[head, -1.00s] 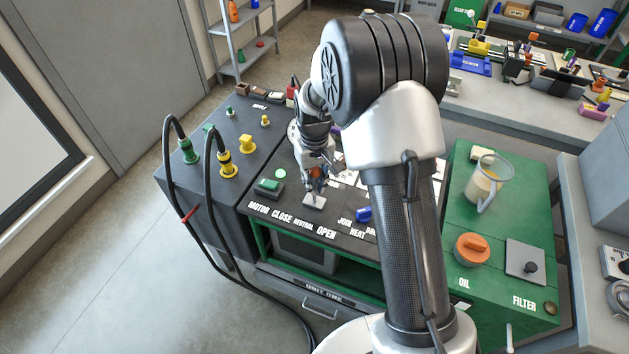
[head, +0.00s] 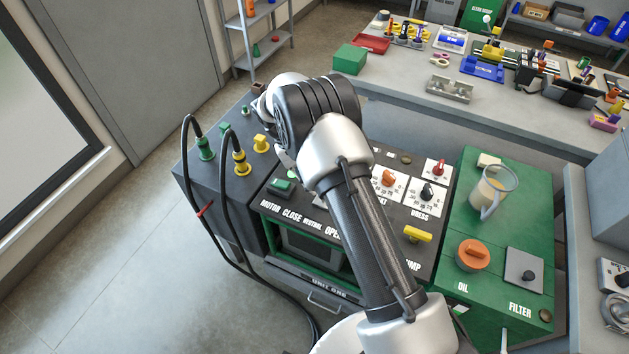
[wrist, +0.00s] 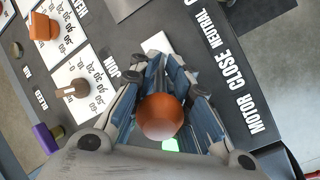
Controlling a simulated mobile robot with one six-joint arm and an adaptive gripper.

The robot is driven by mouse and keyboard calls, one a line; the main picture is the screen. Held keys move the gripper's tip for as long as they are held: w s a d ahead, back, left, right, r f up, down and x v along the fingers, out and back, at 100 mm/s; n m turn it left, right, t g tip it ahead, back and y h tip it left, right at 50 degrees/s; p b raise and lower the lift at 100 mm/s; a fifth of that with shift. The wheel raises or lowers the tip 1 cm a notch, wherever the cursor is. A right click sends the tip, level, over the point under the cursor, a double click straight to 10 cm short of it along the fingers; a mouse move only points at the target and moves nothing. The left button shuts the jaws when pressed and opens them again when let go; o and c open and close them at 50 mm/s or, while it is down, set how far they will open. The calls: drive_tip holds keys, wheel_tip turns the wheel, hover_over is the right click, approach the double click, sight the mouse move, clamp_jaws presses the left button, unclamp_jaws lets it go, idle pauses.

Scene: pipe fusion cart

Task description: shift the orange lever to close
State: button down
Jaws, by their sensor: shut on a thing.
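The orange lever's ball knob (wrist: 160,117) shows in the wrist view between the two fingers of my gripper (wrist: 163,100). The fingers are shut on it from both sides. The CLOSE label (wrist: 226,62) lies to the right of the fingers, between MOTOR (wrist: 256,114) and NEUTRAL. In the head view my arm covers the lever and the fingers. There the CLOSE label (head: 292,216) shows on the panel's front edge. The lever's exact position cannot be told.
A green button (head: 283,187) sits left of my arm. Black cables run from a green plug (head: 205,147) and a yellow plug (head: 240,162). Right of my arm are an orange knob (head: 388,178), a yellow handle (head: 417,234) and a jug (head: 491,190) on the green cabinet.

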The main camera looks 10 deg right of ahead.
drive_tip(key=shift+w+a+r, duration=0.1)
drive_tip(key=shift+w+r, duration=0.1)
drive_tip(key=shift+r, duration=0.05)
drive_tip(key=c, duration=1.8)
unclamp_jaws()
drive_tip(key=shift+o, duration=0.6)
drive_tip(key=shift+f, duration=0.1)
drive_tip(key=shift+s, duration=0.1)
drive_tip(key=v, duration=1.2)
